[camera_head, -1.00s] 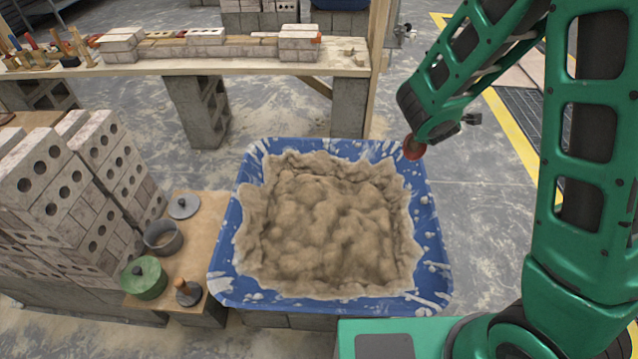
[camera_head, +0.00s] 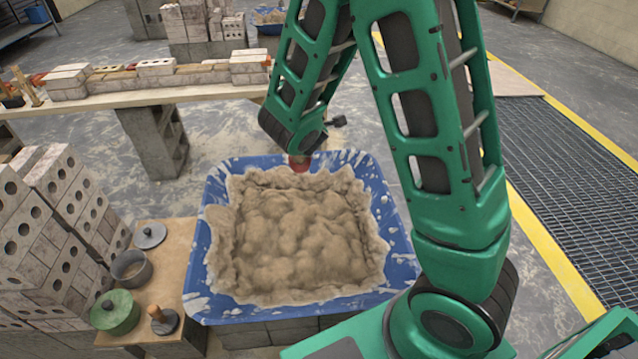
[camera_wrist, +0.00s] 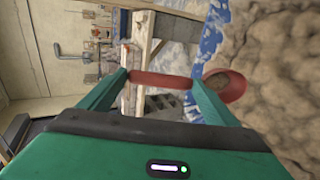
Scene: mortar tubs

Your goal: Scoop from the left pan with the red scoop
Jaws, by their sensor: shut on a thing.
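My gripper (camera_wrist: 159,80) is shut on the red scoop's handle, which runs across between its two green fingers in the wrist view. The red scoop (camera_wrist: 236,90) has its round bowl just beyond the right finger; the inside looks brownish, and I cannot tell whether it holds mortar. In the head view the scoop (camera_head: 299,164) shows as a small red patch below my wrist, by the far rim of the blue tub. My wrist hides my fingers there. The blue tub (camera_head: 402,262) is full of lumpy sand-coloured mortar (camera_head: 295,235).
A board left of the tub holds a grey pot (camera_head: 131,268), a green lidded pot (camera_head: 115,312), a grey lid (camera_head: 149,236) and a wooden-handled tool (camera_head: 161,320). Stacked bricks (camera_head: 60,205) stand further left. A brick-laden bench (camera_head: 130,98) is behind. Another blue tub (camera_head: 270,17) is far back.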

